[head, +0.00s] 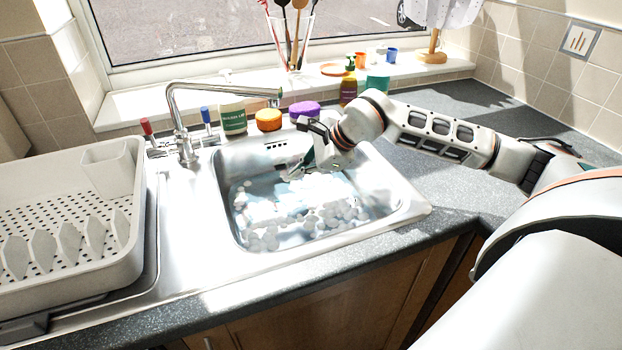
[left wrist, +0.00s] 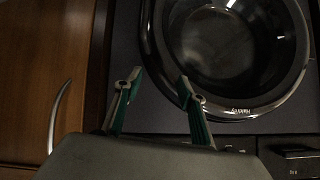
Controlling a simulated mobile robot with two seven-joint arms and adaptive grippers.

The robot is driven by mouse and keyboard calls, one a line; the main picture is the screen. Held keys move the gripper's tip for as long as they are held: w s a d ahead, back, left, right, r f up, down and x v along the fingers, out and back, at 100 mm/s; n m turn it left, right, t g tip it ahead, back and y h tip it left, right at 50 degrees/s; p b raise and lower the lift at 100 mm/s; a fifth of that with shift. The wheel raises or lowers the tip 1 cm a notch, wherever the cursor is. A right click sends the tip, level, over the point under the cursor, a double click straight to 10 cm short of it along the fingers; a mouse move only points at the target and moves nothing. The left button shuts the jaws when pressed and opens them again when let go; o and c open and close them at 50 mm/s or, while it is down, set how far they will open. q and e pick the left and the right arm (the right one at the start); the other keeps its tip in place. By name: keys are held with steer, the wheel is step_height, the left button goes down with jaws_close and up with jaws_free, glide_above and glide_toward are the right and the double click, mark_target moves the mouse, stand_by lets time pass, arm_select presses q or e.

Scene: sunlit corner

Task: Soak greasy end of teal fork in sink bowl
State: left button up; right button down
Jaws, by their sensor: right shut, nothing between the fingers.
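The sink bowl (head: 386,205) is steel and holds water with white suds. My right gripper (head: 293,173) is over the back part of the bowl, low near the water. It is shut with nothing between its fingers, and I cannot tell whether the tips touch the water. I cannot make out the teal fork in either view; suds or my right gripper may hide it. My left gripper (left wrist: 161,78) shows in the left wrist view, open and empty, in front of a dark appliance with a round door (left wrist: 235,45).
A tap (head: 182,125) stands at the bowl's back left. A green-labelled bottle (head: 233,119), an orange lidded jar (head: 268,120) and a purple one (head: 304,110) stand behind the bowl. A grey dish rack (head: 75,215) fills the left drainer. The right worktop (head: 455,180) has free room.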

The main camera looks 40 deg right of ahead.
step_height(320, 180, up, 17)
steer(key=p, duration=1.1)
steer(key=shift+r, duration=0.15)
stand_by(0.7)
stand_by(0.9)
